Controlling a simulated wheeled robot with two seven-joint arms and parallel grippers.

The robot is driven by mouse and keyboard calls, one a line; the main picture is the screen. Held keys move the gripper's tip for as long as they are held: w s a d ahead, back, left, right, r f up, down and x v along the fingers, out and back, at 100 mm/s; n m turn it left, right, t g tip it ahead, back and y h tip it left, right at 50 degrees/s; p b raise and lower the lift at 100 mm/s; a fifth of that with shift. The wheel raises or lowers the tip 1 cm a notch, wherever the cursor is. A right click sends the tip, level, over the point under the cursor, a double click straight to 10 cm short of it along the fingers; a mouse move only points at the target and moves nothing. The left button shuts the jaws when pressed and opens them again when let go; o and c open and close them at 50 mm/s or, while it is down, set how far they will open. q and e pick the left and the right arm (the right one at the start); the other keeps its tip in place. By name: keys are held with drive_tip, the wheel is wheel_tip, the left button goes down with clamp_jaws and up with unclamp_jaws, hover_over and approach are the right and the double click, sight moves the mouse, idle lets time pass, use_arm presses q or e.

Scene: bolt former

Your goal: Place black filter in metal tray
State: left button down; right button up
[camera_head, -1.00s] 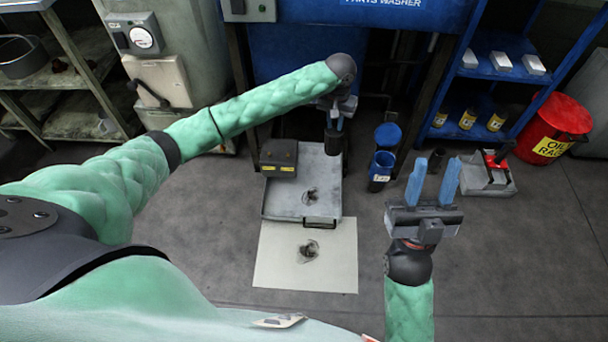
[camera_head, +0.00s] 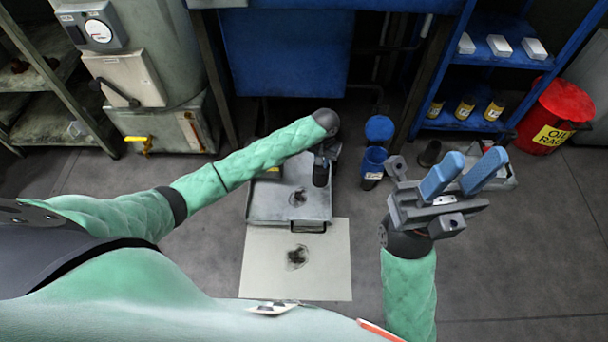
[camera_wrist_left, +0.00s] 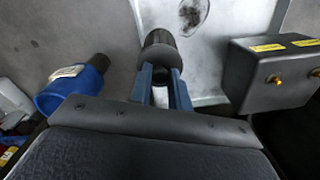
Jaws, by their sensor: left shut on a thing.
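The black filter (camera_head: 320,174) is a dark cylinder held by my left gripper (camera_head: 323,154) over the right side of the metal tray (camera_head: 262,206). In the left wrist view, the blue fingers (camera_wrist_left: 161,88) are shut on the filter (camera_wrist_left: 159,48), which overlaps the edge of the tray (camera_wrist_left: 205,62). I cannot tell whether the filter touches the tray. The tray is shallow and grey with a dark stain on its floor; my left arm hides part of its back. My right gripper (camera_head: 463,172) is open and empty, raised to the right of the tray.
A pale sheet (camera_head: 265,262) with a dark stain lies in front of the tray. A blue container (camera_head: 373,163) stands right of it, with a dark cylinder (camera_head: 429,153) further right. A dark box (camera_wrist_left: 275,75) with brass fittings sits at the tray's back. Floor between tray and right arm is clear.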

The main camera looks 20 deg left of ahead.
use_arm(q)
drive_tip(key=s+a+f+b, duration=0.2)
drive_tip(key=a+f+b, duration=0.1)
drive_tip(key=a+f, duration=0.2)
wheel_tip(320, 180, down, 2)
drive_tip(key=shift+a+f, duration=0.15)
idle(0.4)
drive_tip(key=c, duration=1.3)
unclamp_jaws()
drive_tip(key=shift+f, duration=0.15)
wheel_tip(320, 180, up, 12)
drive_tip(key=p, duration=0.3)
drive_tip(key=shift+p, duration=0.35)
